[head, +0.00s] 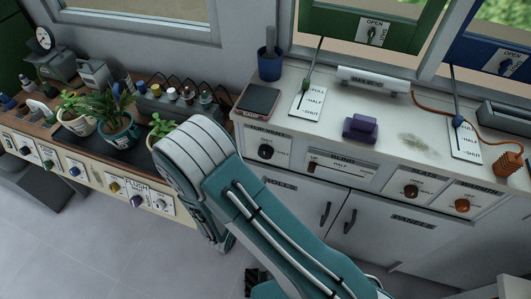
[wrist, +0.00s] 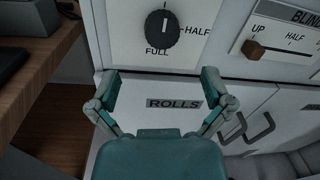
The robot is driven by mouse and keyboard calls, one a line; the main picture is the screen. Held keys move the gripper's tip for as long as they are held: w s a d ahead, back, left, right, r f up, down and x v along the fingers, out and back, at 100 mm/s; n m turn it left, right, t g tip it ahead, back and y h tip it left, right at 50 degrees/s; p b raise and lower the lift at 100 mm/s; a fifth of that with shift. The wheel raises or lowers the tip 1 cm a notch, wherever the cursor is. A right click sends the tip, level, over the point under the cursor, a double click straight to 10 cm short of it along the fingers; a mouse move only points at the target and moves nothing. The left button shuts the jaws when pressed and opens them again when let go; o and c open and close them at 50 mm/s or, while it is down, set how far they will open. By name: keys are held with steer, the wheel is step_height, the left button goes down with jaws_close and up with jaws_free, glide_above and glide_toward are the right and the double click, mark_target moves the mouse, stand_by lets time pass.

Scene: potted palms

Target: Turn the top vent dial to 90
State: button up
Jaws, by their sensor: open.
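A black dial (wrist: 162,28) with a white mark stands on a white panel ahead in the wrist view. HALF is printed to its right and FULL below; its mark looks upright.
A blind slider (wrist: 254,48) is right of the dial. Cupboard handles (wrist: 260,128) stick out below. A wooden bench (wrist: 40,55) is at left. In the head view, potted plants (head: 118,130) stand on that bench and a purple object (head: 360,127) lies on the counter (head: 395,95).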

mark_target(263, 155)
steer(key=x, duration=0.9)
steer(key=shift+w, duration=0.1)
steer(key=c, duration=1.1)
